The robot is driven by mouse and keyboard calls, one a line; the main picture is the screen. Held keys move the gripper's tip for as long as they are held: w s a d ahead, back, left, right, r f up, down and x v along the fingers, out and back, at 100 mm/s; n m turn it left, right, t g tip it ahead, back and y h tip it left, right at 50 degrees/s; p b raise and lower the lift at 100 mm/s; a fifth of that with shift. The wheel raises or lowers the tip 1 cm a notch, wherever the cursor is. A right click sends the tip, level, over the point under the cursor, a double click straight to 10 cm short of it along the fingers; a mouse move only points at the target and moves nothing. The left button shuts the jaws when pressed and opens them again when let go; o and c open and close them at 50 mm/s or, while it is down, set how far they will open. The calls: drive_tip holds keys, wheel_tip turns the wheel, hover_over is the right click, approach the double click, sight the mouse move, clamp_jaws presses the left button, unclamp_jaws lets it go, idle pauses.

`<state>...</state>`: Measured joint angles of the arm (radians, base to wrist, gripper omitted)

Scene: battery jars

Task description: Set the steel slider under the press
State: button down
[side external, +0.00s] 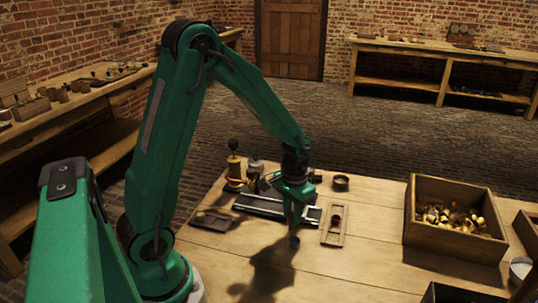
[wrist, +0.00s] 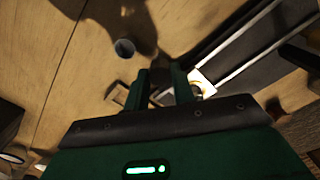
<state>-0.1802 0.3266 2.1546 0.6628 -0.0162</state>
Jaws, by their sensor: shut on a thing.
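My gripper (side external: 293,221) points down just in front of the right end of a dark track with pale rails (side external: 262,206). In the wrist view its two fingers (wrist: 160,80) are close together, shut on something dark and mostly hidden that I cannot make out. A bright, shiny piece (wrist: 204,84) shows beside the right finger at the track's end; I cannot tell whether it is the steel slider. A brass-coloured upright device with a black knob (side external: 234,167), perhaps the press, stands behind the track's left end. The track (wrist: 245,50) also crosses the wrist view's upper right.
A small grey cup (wrist: 124,48) is on the table below and apart from the fingers. A wooden tray with a red piece (side external: 333,238) lies right of the track, a dark tray (side external: 210,220) left. A wooden crate (side external: 450,245) stands farther right. The front table is mostly clear.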

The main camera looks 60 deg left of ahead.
drive_tip(key=shift+w+d, duration=0.75)
drive_tip(key=shift+w, duration=0.05)
drive_tip(key=c, duration=1.2)
unclamp_jaws()
drive_tip(key=shift+o, duration=0.2)
drive_tip(key=shift+r, duration=0.15)
wheel_tip(320, 180, up, 8)
drive_tip(key=shift+f, duration=0.2)
drive_tip(key=shift+s+r, duration=0.1)
